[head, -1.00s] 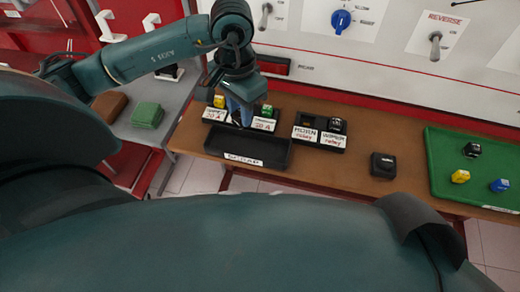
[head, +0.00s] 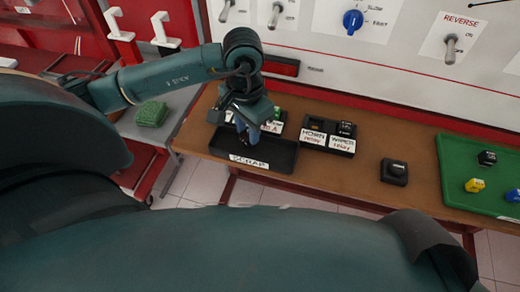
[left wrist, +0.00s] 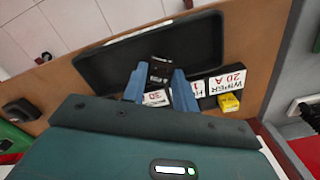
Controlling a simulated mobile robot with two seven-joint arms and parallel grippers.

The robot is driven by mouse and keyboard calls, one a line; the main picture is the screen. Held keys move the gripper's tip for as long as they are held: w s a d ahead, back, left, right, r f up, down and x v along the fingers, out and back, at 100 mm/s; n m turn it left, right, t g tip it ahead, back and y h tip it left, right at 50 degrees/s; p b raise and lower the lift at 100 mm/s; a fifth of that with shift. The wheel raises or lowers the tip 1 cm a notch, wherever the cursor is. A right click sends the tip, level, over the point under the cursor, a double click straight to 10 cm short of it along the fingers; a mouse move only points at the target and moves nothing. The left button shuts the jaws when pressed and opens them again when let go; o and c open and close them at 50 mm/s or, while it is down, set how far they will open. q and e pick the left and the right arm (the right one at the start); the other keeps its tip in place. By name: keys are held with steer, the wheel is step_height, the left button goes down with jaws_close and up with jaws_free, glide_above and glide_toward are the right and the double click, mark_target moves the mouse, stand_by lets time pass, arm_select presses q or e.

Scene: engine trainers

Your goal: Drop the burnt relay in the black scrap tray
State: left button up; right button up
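The black scrap tray (head: 280,158), with a white SCRAP label on its front, stands on the brown bench; it also shows in the left wrist view (left wrist: 105,65). My left gripper (head: 245,132) is over the left part of the tray, pointing down. In the left wrist view its blue fingers (left wrist: 160,75) stand either side of a small dark relay (left wrist: 160,69) with pale markings, and seem shut on it. The relay shows against the tray; its exact height above the floor is unclear. My right gripper is not in view.
Behind the tray are labelled fuse holders (head: 272,124) and the horn and wiper relay sockets (head: 330,137). A black relay-like block (head: 394,171) sits alone on the bench. A green tray (head: 455,165) with small parts lies right. The white panel rises behind.

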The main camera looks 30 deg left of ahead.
arm_select(q)
steer(key=o, duration=0.5)
steer(key=shift+c, duration=0.2)
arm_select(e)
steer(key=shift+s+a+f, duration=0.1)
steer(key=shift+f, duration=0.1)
arm_select(q)
step_height(320, 180, up, 13)
steer(key=shift+p, duration=0.45)
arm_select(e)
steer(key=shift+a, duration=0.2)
arm_select(q)
steer(key=shift+r, duration=0.15)
